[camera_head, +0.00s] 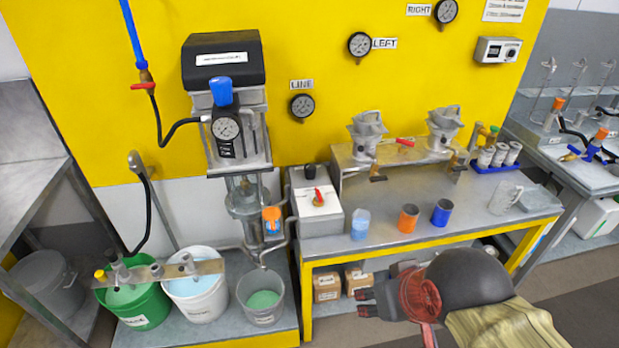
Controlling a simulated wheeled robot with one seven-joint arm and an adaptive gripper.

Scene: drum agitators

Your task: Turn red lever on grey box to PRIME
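The grey box (316,222) stands at the left end of the yellow-framed bench, with a pale plate on its top. The small red lever (318,197) sits on that plate, pointing roughly up the picture. Any position markings by it are too small to read. A black knob (310,171) is at the box's back edge. My gripper (367,303) is in front of the bench, below and to the right of the box, well apart from the lever. Its two dark fingertips look spread, with nothing between them.
A blue cup (361,224), an orange cup (408,218) and a dark blue cup (441,212) stand right of the box. A pump (247,200) with an orange-tagged part stands close on its left. Several buckets are at lower left. Space above the box looks clear.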

